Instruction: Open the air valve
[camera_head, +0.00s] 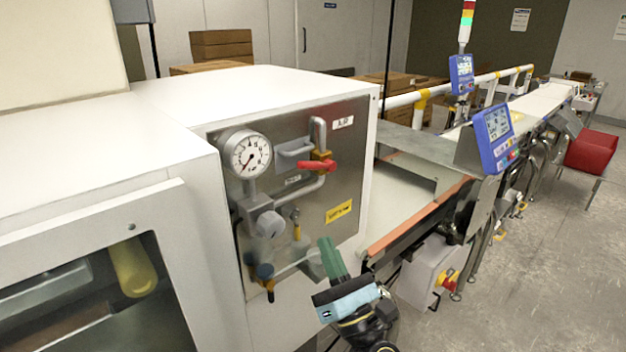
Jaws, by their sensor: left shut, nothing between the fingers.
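The air panel (345,165) is a metal plate on the side of a white cabinet, with a label reading "AIR" at its top right. The air valve's red lever (316,166) sits below a brass-coloured valve body (321,155) on a grey pipe. The lever lies roughly level, across the upright run of pipe. My left gripper (327,246), with green fingers, is below the panel's lower right part. It is shut and empty, well below the red lever and apart from it. My right gripper is not in view.
The conveyor (410,215) with a blue display (497,135) runs off to the right.

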